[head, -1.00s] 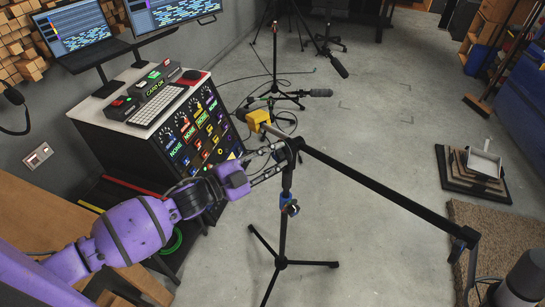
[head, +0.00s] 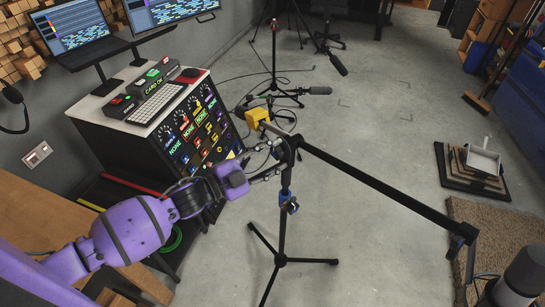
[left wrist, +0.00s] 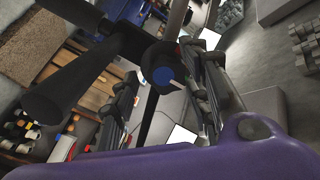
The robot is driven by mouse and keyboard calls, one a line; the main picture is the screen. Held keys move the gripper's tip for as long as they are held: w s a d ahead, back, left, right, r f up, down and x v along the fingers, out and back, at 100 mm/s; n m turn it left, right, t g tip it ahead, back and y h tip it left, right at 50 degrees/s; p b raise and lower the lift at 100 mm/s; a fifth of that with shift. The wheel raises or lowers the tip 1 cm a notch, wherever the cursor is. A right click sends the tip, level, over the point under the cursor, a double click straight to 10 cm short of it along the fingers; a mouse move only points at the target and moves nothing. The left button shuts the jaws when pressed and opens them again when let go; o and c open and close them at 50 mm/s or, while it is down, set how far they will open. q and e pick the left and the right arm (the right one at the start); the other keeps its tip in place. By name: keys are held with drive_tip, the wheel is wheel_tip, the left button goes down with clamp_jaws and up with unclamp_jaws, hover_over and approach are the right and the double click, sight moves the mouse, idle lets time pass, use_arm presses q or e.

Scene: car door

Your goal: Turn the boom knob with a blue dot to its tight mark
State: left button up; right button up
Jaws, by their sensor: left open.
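The boom stand (head: 284,235) stands upright on its tripod, with its long black boom (head: 385,192) running down to the right. The boom knob (head: 285,153) is at the pivot, small and partly hidden by my gripper. In the left wrist view the knob (left wrist: 163,78) faces me, round and black with a blue dot at its centre. A pale line lies at the dot's lower right; I cannot tell whether it is a mark. My left gripper (head: 269,162) is open at the knob. In the left wrist view its fingers (left wrist: 165,95) flank the knob, with visible gaps.
A yellow counterweight (head: 257,118) sits on the boom's short end, close above my gripper. A control rack (head: 130,148) stands left of the stand. Other mic stands (head: 274,60) and cables are behind. A microphone (head: 521,280) is at lower right.

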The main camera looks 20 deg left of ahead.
use_arm(q)
drive_tip(key=v, duration=1.1)
drive_tip(key=shift+s+a, duration=0.25)
drive_tip(key=shift+s, duration=0.1)
